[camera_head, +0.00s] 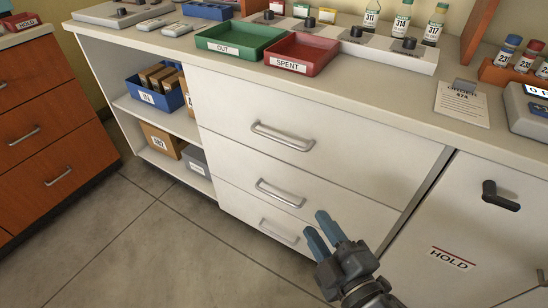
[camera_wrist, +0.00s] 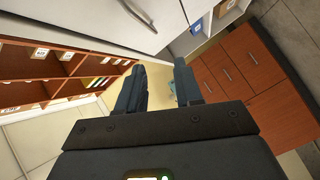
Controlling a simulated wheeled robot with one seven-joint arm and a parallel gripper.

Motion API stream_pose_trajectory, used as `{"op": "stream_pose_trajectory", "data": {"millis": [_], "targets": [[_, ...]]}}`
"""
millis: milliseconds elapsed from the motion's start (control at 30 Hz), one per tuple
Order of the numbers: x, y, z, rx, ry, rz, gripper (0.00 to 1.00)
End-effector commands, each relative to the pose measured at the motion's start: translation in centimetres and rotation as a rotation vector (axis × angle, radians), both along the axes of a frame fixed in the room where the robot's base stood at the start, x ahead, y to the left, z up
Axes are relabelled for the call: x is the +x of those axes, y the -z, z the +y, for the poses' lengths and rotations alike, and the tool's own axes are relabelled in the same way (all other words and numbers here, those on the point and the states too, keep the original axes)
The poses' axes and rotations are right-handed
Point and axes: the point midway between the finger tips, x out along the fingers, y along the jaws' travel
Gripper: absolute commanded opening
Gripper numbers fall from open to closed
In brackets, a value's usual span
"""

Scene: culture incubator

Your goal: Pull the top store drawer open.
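The white cabinet has a stack of three drawers, all shut. The top drawer (camera_head: 235,112) is the tallest and has a silver bar handle (camera_head: 283,137). The middle drawer handle (camera_head: 280,193) and lowest drawer handle (camera_head: 279,231) sit below it. My gripper (camera_head: 316,222) is in front of the lower drawers, below and right of the top handle, and touches no handle. In the wrist view my gripper (camera_wrist: 158,72) has its blue fingers apart with nothing between them. A bar handle (camera_wrist: 138,16) on a white front also shows there; I cannot tell which drawer it belongs to.
A green OUT tray (camera_head: 240,41) and a red SPENT tray (camera_head: 302,53) stand on the counter. A HOLD door with a black handle (camera_head: 500,196) is at right. Open shelves and an orange drawer cabinet (camera_head: 38,128) are at left. Visible floor is clear.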

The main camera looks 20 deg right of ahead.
Motion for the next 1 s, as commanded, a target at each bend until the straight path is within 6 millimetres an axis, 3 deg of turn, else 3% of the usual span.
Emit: {"op": "stream_pose_trajectory", "data": {"millis": [33, 100, 200, 333, 433, 600, 1000], "targets": [[2.7, 1.7, 0.0, -0.080, 0.006, -0.029, 0.35], [6.0, 2.3, -0.2, -0.199, 0.020, -0.057, 0.35], [10.3, 2.4, -0.4, -0.358, 0.049, -0.094, 0.35], [14.6, 1.8, -0.8, -0.520, 0.091, -0.130, 0.35], [16.6, 1.2, -1.0, -0.602, 0.117, -0.148, 0.35], [18.3, 0.4, -1.2, -0.663, 0.138, -0.159, 0.35], [23.7, -0.5, -2.1, -0.664, 0.140, -0.160, 0.35]]}}
